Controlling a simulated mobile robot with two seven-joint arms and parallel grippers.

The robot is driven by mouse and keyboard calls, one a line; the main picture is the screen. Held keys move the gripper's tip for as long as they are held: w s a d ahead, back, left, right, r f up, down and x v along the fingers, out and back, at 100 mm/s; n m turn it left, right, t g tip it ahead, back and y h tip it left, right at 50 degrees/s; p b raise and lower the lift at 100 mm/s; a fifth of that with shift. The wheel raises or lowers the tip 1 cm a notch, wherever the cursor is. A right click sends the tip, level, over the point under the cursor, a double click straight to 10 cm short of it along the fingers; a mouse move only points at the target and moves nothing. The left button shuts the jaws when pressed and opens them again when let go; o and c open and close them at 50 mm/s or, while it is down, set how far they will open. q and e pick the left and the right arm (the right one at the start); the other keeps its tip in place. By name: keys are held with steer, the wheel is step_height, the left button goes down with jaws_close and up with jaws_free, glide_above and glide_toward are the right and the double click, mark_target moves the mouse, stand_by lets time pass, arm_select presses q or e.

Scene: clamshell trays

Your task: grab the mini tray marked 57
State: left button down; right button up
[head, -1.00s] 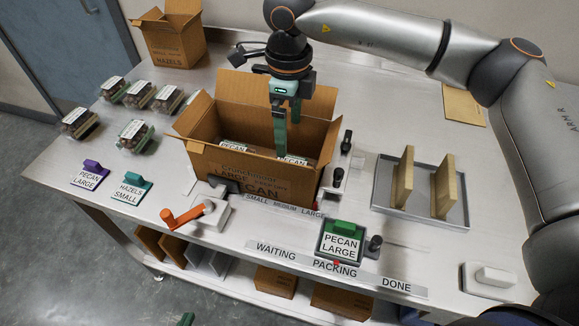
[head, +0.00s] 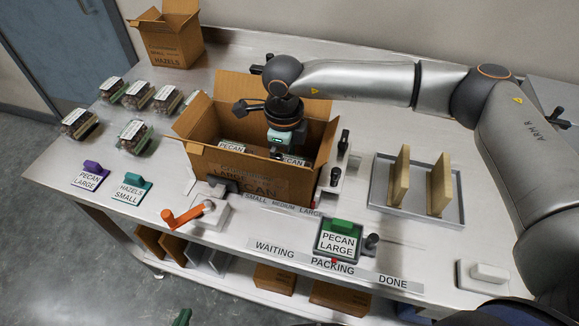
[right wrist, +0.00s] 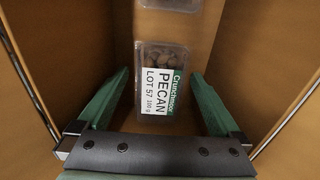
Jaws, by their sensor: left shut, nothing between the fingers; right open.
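The mini tray marked LOT 57 (right wrist: 157,85) is a clear tray of brown nuts with a white and green PECAN label. It lies in the carton (head: 240,170), seen close in the right wrist view. My right gripper (right wrist: 160,78) is open, with one green finger on each side of the tray and gaps showing between. In the head view, the right gripper reaches down into the carton and its fingers are hidden. My left gripper (head: 182,318) shows only as a green tip at the bottom edge, shut and empty.
Another tray (right wrist: 170,4) lies farther along in the carton. The carton walls stand close around my right gripper. Several nut trays (head: 138,95) sit at left. A metal tray with two upright boards (head: 403,175) stands at right, and a PECAN LARGE sign (head: 338,241) in front.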

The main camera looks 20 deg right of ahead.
steer(key=shift+f+b, duration=0.2)
steer(key=shift+b, duration=0.15)
stand_by(0.3)
steer(key=c, duration=1.3)
steer(key=shift+c, duration=0.4)
steer(key=shift+r, duration=0.1)
